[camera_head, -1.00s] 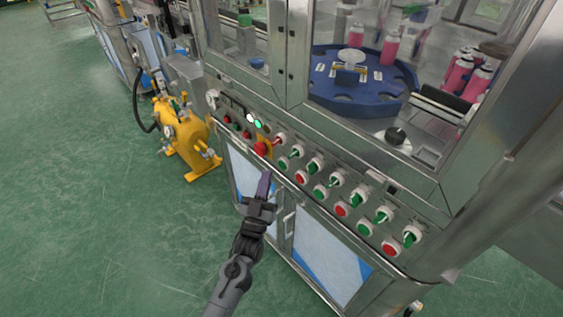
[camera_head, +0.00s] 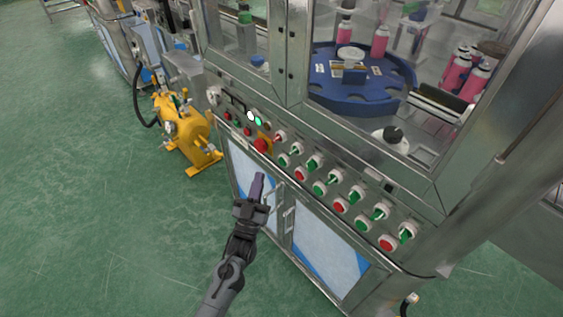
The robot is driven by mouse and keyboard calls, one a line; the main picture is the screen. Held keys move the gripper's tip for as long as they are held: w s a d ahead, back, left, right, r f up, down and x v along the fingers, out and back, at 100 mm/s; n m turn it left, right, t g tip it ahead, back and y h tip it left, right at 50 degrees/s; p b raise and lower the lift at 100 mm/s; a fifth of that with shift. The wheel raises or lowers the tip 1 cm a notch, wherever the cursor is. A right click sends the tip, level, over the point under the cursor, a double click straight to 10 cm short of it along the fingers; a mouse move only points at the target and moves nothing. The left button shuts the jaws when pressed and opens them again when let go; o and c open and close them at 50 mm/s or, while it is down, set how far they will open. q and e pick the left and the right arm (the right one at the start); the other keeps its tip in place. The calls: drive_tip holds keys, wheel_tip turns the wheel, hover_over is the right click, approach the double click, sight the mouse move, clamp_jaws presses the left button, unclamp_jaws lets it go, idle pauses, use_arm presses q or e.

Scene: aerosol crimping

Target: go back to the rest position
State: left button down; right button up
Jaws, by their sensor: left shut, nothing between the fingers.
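My left gripper (camera_head: 258,183) is at the lower middle of the head view, its arm rising from the bottom edge. Its fingers are together with nothing between them. It shows in front of the cabinet door below the control panel (camera_head: 318,180), apart from the buttons and switches. The red emergency stop button (camera_head: 261,145) on its yellow plate lies above the fingertips in the picture. My right gripper is not in view.
The machine's steel frame and glass fill the right side, with a blue turntable (camera_head: 362,92) and pink cans (camera_head: 456,73) inside. A yellow tank unit (camera_head: 185,130) stands on the green floor to the left. The floor at lower left is clear.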

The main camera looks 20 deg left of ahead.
use_arm(q)
drive_tip(key=s+a+r+m+g+p, duration=0.1)
drive_tip(key=s+r+g+p, duration=0.1)
drive_tip(key=s+g+p, duration=1.15)
drive_tip(key=s+a+r+m+g+p, duration=0.15)
drive_tip(key=s+g+p, duration=0.45)
drive_tip(key=s, duration=1.5)
wheel_tip(320, 180, up, 38)
drive_tip(key=g+p, duration=0.2)
drive_tip(key=p, duration=3.4)
drive_tip(key=shift+w+r+n+y, duration=0.25)
drive_tip(key=shift+w+n+y, duration=0.05)
drive_tip(key=shift+n, duration=0.05)
